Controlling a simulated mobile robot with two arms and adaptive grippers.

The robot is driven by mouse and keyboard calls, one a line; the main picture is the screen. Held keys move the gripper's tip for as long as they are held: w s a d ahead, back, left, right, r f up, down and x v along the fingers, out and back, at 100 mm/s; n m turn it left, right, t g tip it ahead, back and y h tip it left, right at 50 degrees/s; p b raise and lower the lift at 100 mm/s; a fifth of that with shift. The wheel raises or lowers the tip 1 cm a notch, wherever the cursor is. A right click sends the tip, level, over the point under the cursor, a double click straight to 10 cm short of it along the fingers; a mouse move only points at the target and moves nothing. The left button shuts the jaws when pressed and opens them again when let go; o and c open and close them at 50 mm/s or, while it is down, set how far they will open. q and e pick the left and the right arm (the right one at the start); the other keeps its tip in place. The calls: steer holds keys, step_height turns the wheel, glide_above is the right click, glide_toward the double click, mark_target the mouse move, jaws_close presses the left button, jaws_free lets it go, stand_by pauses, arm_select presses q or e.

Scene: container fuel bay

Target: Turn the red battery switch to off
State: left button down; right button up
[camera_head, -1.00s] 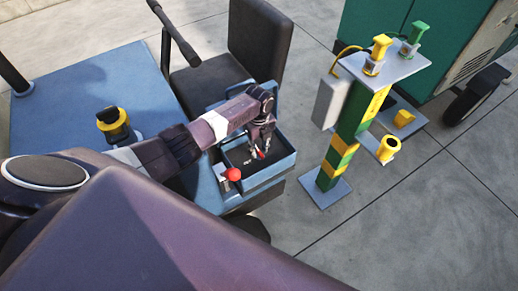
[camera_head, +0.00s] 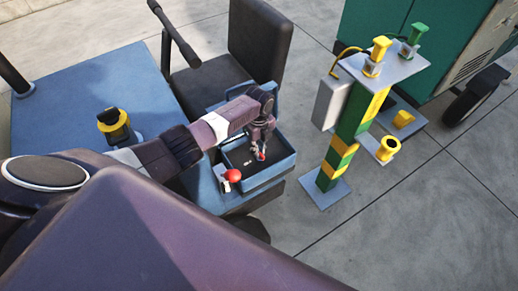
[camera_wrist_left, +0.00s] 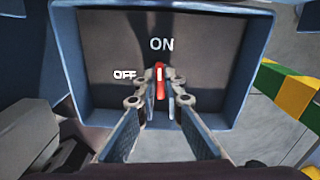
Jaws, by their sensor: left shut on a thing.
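The red battery switch (camera_wrist_left: 160,88) sits in a dark recessed panel (camera_wrist_left: 105,50) with a blue frame. Its handle stands upright in the left wrist view, with a white mark in line with the word ON above it. The word OFF is to its left. My left gripper (camera_wrist_left: 160,74) is shut on the handle, one finger on each side. In the head view my left gripper (camera_head: 261,148) reaches down into the blue tray-like box (camera_head: 279,172), with a bit of the red switch (camera_head: 261,156) showing at its fingertips. My right gripper is out of view.
A red ball knob (camera_head: 233,175) stands just beside the box. A yellow and black fitting (camera_head: 114,121) is on the blue deck (camera_head: 75,95). A black seat (camera_head: 260,38) stands behind. A green and yellow post (camera_head: 341,155) stands to the right.

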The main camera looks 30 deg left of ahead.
arm_select(q)
steer(key=n+p, duration=0.1)
steer(key=n, duration=0.5)
steer(key=shift+s+r+p, duration=0.1)
steer(key=shift+s+p, duration=0.05)
steer(key=shift+p, duration=0.25)
steer(key=n+p, duration=0.1)
steer(key=n, duration=0.4)
steer(key=shift+n, duration=0.3)
steer(key=n, duration=0.2)
steer(key=n+p, duration=0.1)
steer(key=n, duration=0.2)
steer(key=shift+s+d+p, duration=0.15)
steer(key=shift+p, duration=0.15)
steer(key=shift+n, duration=0.3)
steer(key=c, duration=2)
jaws_free()
steer(key=shift+c, duration=0.2)
step_height(320, 180, up, 12)
